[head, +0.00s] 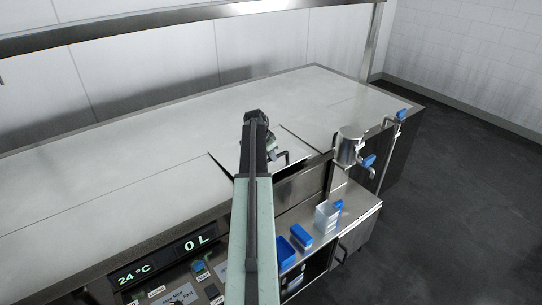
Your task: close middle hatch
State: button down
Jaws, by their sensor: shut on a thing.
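The middle hatch (296,146) is a pale metal panel in the worktop, just right of my arm's end. A dark wedge-shaped gap shows left of my arm, so the hatch looks slightly raised, not flush. Its dark handle (284,158) shows near the hatch's front edge. My gripper (271,150) is at the handle, beyond the dark end of my arm. It is shut on the handle, though my arm hides most of the jaws and the hatch's left part.
The long worktop (110,150) is otherwise bare. At right stand a steel vessel (349,145) and blue-handled taps (401,115). A lower shelf holds blue containers (301,236) and white containers (325,217). A display panel (165,262) is at front left. Open floor lies right.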

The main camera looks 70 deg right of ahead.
aim_at(275, 166)
jog(key=f+b, duration=0.2)
jog(key=f, duration=0.1)
jog(key=shift+s+a+f, duration=0.15)
jog(key=shift+s+f, duration=0.05)
jog(key=shift+s, duration=0.15)
jog(key=shift+s+a+b, duration=0.1)
jog(key=shift+a+b, duration=0.05)
jog(key=shift+b, duration=0.15)
jog(key=c, duration=1.4)
grip_release()
jog(key=shift+o, duration=0.2)
jog(key=shift+r, duration=0.15)
jog(key=shift+r+p, duration=0.35)
jog(key=shift+p, duration=0.25)
jog(key=p+v, duration=0.6)
jog(key=v, duration=0.1)
